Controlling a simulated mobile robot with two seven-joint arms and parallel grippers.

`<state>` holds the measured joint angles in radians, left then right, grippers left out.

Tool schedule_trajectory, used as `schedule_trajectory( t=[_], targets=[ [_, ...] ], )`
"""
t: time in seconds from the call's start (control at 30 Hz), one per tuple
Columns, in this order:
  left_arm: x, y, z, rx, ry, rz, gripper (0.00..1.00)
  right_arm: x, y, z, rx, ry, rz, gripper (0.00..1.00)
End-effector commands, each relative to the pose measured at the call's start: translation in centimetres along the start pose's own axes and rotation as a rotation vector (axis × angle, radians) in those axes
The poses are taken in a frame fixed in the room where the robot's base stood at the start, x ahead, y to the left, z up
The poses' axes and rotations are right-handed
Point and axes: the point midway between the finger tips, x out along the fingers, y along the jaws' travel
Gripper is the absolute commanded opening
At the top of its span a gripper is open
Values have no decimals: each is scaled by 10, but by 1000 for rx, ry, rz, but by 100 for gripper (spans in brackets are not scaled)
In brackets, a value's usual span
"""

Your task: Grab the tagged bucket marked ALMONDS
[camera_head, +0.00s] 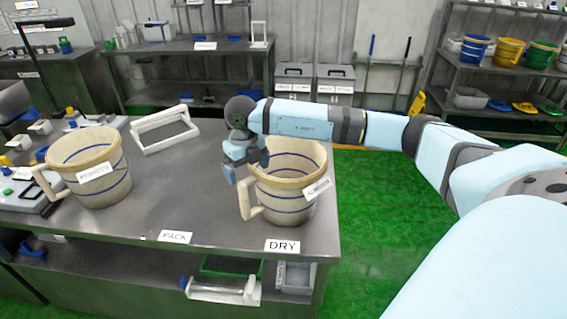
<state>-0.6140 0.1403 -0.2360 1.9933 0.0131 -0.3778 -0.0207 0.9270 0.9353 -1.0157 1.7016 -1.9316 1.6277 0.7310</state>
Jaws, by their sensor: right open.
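Two cream buckets with blue bands and side handles stand on the grey metal table. The left bucket (101,187) carries a white tag whose lettering is too small to read. The right bucket (296,211) stands near the table's right end, also with a white tag (318,188) that I cannot read. My right gripper (244,176) is open, fingers pointing down, at the left rim of the right bucket, above its handle (246,200). I cannot tell whether it touches the bucket. My left gripper is not in view.
The table (195,200) has labels PACK (175,237) and DRY (282,246) on its front edge. A white frame (165,130) lies behind the buckets. Small equipment crowds the table's left end. Green floor (385,200) is open at right.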

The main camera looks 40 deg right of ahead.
Motion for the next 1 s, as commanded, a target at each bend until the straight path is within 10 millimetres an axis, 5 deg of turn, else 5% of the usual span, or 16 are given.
schedule_trajectory(
  t=[0.33, 0.63, 0.97, 1.0],
  targets=[
    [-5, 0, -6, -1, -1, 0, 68, 47, 0, -1, -1, 2, 0, 97],
    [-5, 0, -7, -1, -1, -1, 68, 54, 0, 0, -1, 0, 0, 97],
    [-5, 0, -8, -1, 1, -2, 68, 54, 0, 0, -2, 0, 1, 23],
    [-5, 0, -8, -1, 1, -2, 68, 52, 0, 0, -1, -2, 0, 22]
  ],
)
